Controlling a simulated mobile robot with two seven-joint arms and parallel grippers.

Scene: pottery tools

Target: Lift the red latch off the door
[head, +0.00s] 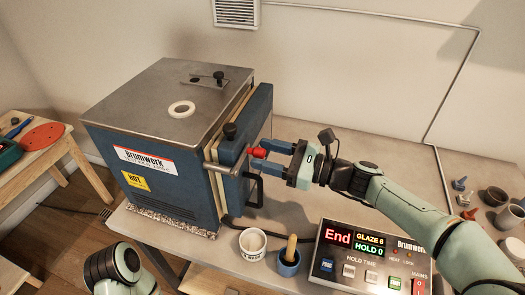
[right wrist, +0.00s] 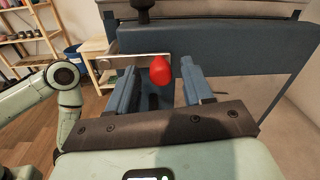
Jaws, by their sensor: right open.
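The red latch (head: 258,152) is a small red knob at the door (head: 232,160) on the right side of the blue kiln. My right gripper (head: 260,157) is open at the knob, with one blue finger on either side. In the right wrist view the red knob (right wrist: 160,70) shows between the open fingers of the right gripper (right wrist: 158,72), with gaps on both sides. A pale metal bar (right wrist: 125,61) lies beside it along the door. Whether the fingertips reach past the knob is hard to tell. My left gripper is out of view.
The kiln (head: 150,150) carries a white ring (head: 182,109) on its lid. A control box (head: 370,258), a white tub (head: 252,243) and a blue cup (head: 288,262) stand at the front. Small pots (head: 495,196) are at the right. A black door handle (head: 258,190) hangs below the latch.

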